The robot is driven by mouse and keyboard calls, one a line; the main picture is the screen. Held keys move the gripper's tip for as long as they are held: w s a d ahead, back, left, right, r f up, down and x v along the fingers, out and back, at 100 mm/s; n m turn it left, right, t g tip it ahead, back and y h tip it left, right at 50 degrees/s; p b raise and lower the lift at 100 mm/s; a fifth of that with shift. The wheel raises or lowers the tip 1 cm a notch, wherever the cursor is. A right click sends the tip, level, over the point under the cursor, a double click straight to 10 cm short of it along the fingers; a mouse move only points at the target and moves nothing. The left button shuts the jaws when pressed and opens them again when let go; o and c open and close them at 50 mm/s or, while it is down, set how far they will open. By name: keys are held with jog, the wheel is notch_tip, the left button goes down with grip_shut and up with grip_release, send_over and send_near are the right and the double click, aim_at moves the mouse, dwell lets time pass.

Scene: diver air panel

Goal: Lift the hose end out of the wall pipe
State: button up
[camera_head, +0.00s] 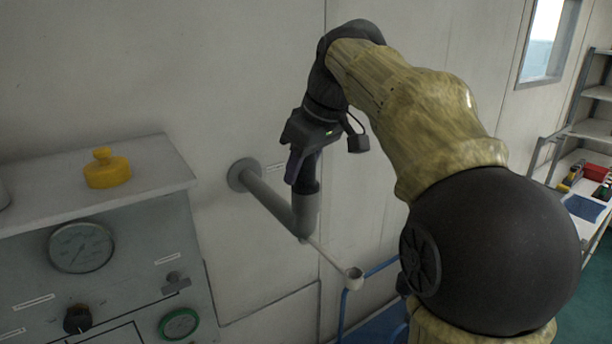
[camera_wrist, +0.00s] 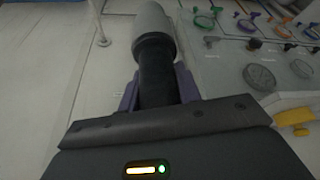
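The grey wall pipe (camera_head: 268,199) comes out of a round flange on the wall and bends upward at its outer end. The pipe also shows at the top of the wrist view (camera_wrist: 153,28). The dark hose end (camera_wrist: 157,82) stands in line with the pipe's upturned mouth, its far end meeting the grey collar. How deep it sits inside is hidden. My gripper (camera_head: 301,172) is above the pipe mouth, pointing down. In the wrist view its purple fingers (camera_wrist: 158,92) lie against both sides of the hose end.
A grey gauge panel (camera_head: 130,235) stands at the left, with a yellow knob-topped piece (camera_head: 107,168) on its top ledge. A small white cup (camera_head: 353,277) on a thin rod and a blue rail (camera_head: 343,305) are below right of the pipe. Shelves (camera_head: 590,130) stand far right.

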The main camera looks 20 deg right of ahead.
jog(key=shift+d, duration=0.15)
jog(key=c, duration=0.5)
jog(key=shift+r, duration=0.1)
jog(key=shift+r+p, duration=0.5)
jog(key=shift+r, duration=4.45)
